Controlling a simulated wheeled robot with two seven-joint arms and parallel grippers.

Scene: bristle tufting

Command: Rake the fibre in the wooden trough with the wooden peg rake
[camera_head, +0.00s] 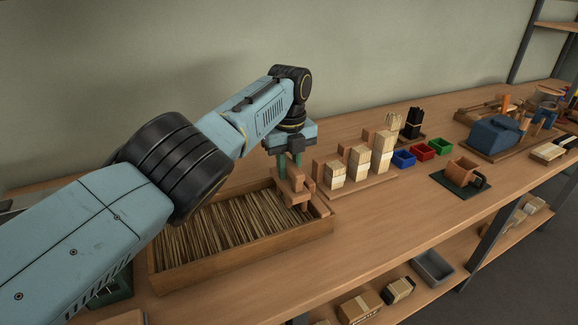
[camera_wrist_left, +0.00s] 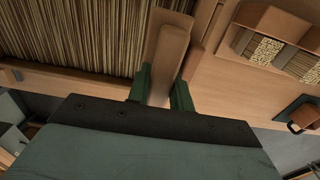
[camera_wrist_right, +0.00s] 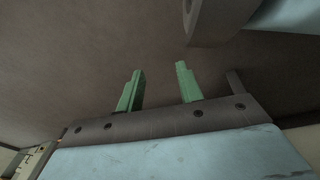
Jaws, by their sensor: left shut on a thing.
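The wooden trough (camera_head: 240,261) stands on the bench and holds long straw-coloured fibre (camera_head: 220,232) laid side by side. My left gripper (camera_head: 288,172) is over the trough's right end, shut on the wooden peg rake (camera_head: 296,190). In the left wrist view the rake's wooden block (camera_wrist_left: 168,52) stands between the green fingers (camera_wrist_left: 160,88), with the fibre to its left. My right gripper (camera_wrist_right: 158,90) shows only in the right wrist view, open and empty.
Right of the trough, a wooden stand (camera_head: 359,187) holds several pale fibre bundles. Beyond are blue (camera_head: 403,158), red (camera_head: 424,152) and green (camera_head: 440,146) bins, a brown mug-like thing (camera_head: 463,172) on a dark mat and a blue machine (camera_head: 493,135). The bench's front strip is mostly clear.

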